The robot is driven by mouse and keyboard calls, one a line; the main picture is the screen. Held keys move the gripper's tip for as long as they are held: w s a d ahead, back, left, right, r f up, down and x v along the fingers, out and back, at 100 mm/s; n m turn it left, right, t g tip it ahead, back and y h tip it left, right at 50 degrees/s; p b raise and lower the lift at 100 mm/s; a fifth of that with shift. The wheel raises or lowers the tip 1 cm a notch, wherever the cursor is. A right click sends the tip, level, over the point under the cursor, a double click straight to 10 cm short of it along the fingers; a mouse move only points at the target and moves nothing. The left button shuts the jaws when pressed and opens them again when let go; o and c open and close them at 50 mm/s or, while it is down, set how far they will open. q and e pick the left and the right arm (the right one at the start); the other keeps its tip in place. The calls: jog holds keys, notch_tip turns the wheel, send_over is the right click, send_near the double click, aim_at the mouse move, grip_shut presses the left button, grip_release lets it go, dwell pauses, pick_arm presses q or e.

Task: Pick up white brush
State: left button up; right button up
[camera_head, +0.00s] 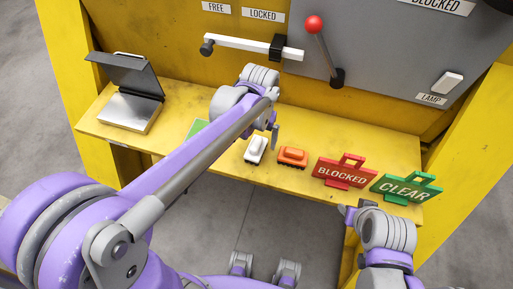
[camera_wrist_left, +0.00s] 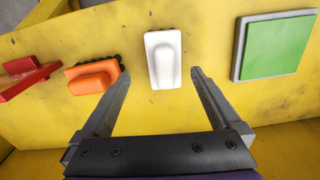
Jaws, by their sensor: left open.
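The white brush (camera_head: 256,149) lies on the yellow shelf, between a green pad and an orange brush. In the left wrist view the white brush (camera_wrist_left: 163,58) is ahead of my left gripper, roughly centred between the fingers. My left gripper (camera_wrist_left: 155,88) is open and empty, its two dark fingers spread on either side of the line to the brush, with the brush just beyond the tips. In the head view my left gripper (camera_head: 275,134) is near the white brush, partly hidden by my arm. My right arm shows at the lower right; its fingers cannot be made out clearly.
The orange brush (camera_head: 292,156) lies close right of the white one. Red BLOCKED (camera_head: 345,172) and green CLEAR (camera_head: 407,188) signs stand further right. The green pad (camera_wrist_left: 275,48) is on the other side. An open metal box (camera_head: 130,108) sits at the shelf's left end. A lever with red ball (camera_head: 314,25) is above.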

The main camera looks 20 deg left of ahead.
aim_at(256, 142)
pick_arm(q)
jog(key=f, duration=0.5)
jog(key=shift+s+a+f, duration=0.1)
jog(key=shift+a, duration=0.25)
grip_shut()
jog(key=shift+r+p, duration=0.3)
jog(key=shift+r, duration=4.75)
jog(key=c, duration=0.7)
grip_release()
jog(key=c, duration=0.6)
